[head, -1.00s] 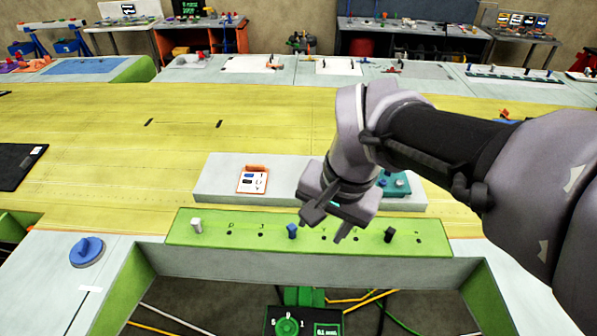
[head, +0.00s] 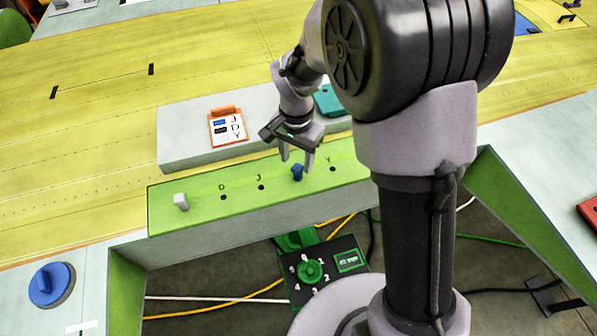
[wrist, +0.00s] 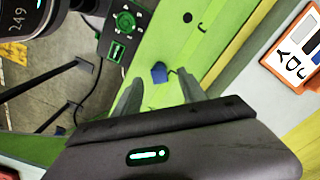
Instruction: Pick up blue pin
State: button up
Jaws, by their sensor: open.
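The blue pin (head: 297,172) stands upright in the green strip (head: 215,187), near the strip's middle in the head view. In the wrist view the blue pin (wrist: 159,72) shows just beyond and between the two fingers. My gripper (head: 297,164) is open above the pin in the head view, with its fingers pointing down on either side of it. In the wrist view my gripper (wrist: 158,84) also shows its fingers apart and empty. I cannot tell whether a finger touches the pin.
A white pin (head: 181,201) stands at the strip's left end. Behind the strip is a grey ledge with an orange clipboard (head: 227,127) and a teal block (head: 328,100). A blue round-handled object (head: 50,285) lies at left. A control box (head: 318,272) sits below the strip.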

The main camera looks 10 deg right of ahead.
aim_at(298, 167)
notch_tip(298, 167, down, 5)
jog(key=shift+d+r+b, duration=0.1)
jog(key=shift+b, duration=0.2)
jog(key=shift+r, duration=0.1)
jog(key=shift+c, duration=0.9)
grip_shut()
jog(key=shift+r, duration=0.5)
notch_tip(298, 167, up, 3)
jog(key=shift+f+p, duration=0.2)
jog(key=shift+p, duration=0.15)
jog(key=s+d+r, duration=0.1)
jog(key=s+d, duration=0.9)
jog(key=s, duration=0.2)
jog(key=shift+d+r, duration=0.2)
jog(key=shift+d, duration=0.1)
